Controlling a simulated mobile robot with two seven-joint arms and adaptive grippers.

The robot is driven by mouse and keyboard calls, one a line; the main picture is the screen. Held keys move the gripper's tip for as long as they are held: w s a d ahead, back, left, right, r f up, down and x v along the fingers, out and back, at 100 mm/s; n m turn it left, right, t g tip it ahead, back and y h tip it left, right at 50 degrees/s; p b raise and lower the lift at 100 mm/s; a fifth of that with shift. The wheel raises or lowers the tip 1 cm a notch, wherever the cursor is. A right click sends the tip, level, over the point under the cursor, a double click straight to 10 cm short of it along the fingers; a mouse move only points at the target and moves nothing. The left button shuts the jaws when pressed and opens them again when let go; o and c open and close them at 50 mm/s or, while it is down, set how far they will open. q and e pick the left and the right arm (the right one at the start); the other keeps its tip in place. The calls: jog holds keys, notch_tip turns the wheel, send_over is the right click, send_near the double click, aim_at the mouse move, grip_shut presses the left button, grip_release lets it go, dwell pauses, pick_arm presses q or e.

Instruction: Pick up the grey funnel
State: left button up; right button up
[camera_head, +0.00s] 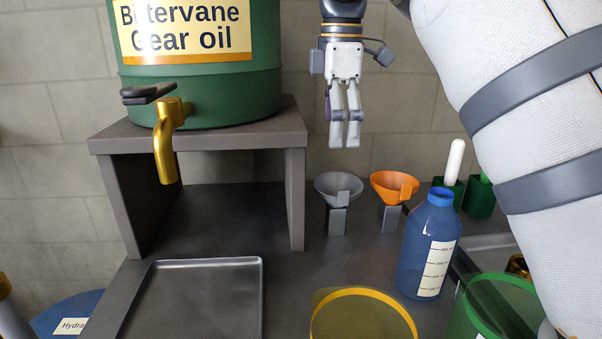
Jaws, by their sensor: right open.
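The grey funnel (338,188) stands upright in a small grey holder (337,221) on the dark bench, just right of the shelf under the green drum. My right gripper (346,143) hangs fingers down above the funnel, with clear space between its fingertips and the funnel's rim. Its fingers are apart by a small gap and hold nothing. My left gripper is not in the picture.
An orange funnel (393,185) stands close on the right. A blue bottle (426,248) is in front of that. The green oil drum (212,78) with a brass tap sits on a grey stand (296,190). A metal tray (205,300) and yellow-rimmed container (362,292) are nearer.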

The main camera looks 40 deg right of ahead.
send_over(338, 184)
jog(key=f, duration=0.4)
jog(key=shift+s+f, duration=0.15)
jog(key=shift+s, duration=0.15)
jog(key=f, duration=0.7)
jog(key=shift+w+f, duration=0.15)
jog(key=shift+w, duration=0.15)
jog(key=c, duration=1)
